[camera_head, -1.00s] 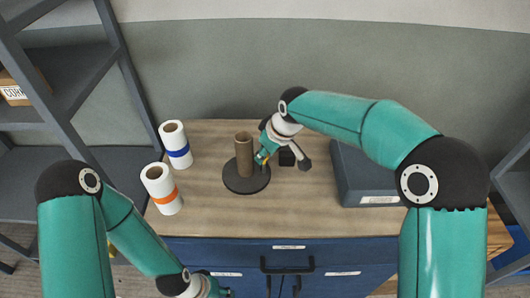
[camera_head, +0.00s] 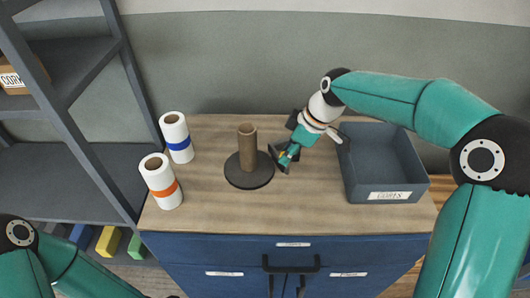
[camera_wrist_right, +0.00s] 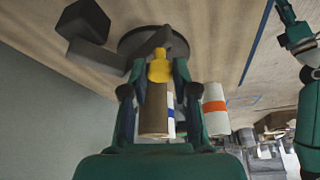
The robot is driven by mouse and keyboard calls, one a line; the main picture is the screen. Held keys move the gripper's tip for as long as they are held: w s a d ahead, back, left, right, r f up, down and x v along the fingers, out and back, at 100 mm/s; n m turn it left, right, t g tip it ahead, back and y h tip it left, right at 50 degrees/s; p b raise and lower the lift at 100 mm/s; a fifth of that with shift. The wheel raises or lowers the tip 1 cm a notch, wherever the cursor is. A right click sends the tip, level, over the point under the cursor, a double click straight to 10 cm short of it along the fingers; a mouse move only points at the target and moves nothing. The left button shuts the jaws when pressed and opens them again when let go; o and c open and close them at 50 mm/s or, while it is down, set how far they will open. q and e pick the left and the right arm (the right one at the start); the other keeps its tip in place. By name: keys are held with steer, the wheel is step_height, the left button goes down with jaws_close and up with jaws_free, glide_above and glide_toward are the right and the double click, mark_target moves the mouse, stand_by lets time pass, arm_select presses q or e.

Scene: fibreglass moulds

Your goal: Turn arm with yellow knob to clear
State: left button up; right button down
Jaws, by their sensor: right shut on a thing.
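A brown cardboard tube (camera_head: 247,145) stands upright on a round dark base (camera_head: 250,179) on the wooden worktop. My right gripper (camera_head: 285,158) is just right of the base, shut on the yellow knob (camera_wrist_right: 160,69). In the right wrist view the knob sits between the two fingers, at the end of a dark arm (camera_wrist_right: 152,41). That arm reaches toward a dark block (camera_wrist_right: 85,20). In the head view the gripper covers most of the arm and block. My left gripper is out of view; only its arm shows at the bottom left.
Two white rolls stand at the left, one with a blue band (camera_head: 177,138) and one with an orange band (camera_head: 160,182). A grey bin labelled CORES (camera_head: 386,160) is at the right. Shelving (camera_head: 70,110) stands left of the blue-drawer cabinet (camera_head: 290,262). The front worktop is clear.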

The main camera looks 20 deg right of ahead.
steer(key=shift+s+d+n+g+y+p, duration=0.2)
steer(key=shift+d+n+g, duration=0.15)
steer(key=shift+d+n, duration=0.55)
steer(key=shift+s+d+n+g+y+p, duration=0.15)
steer(key=shift+s+d+n+g, duration=0.15)
steer(key=shift+d+n, duration=0.55)
steer(key=shift+s+d+n+g+y+p, duration=0.15)
steer(key=shift+d+n+g, duration=0.2)
steer(key=shift+d+n, duration=0.55)
steer(key=shift+a+n, duration=0.2)
steer(key=shift+n, duration=0.05)
steer(key=c, duration=0.9)
jaws_free()
steer(key=shift+s+d, duration=0.1)
steer(key=shift+s, duration=0.1)
steer(key=shift+w, duration=0.1)
steer(key=v, duration=1.2)
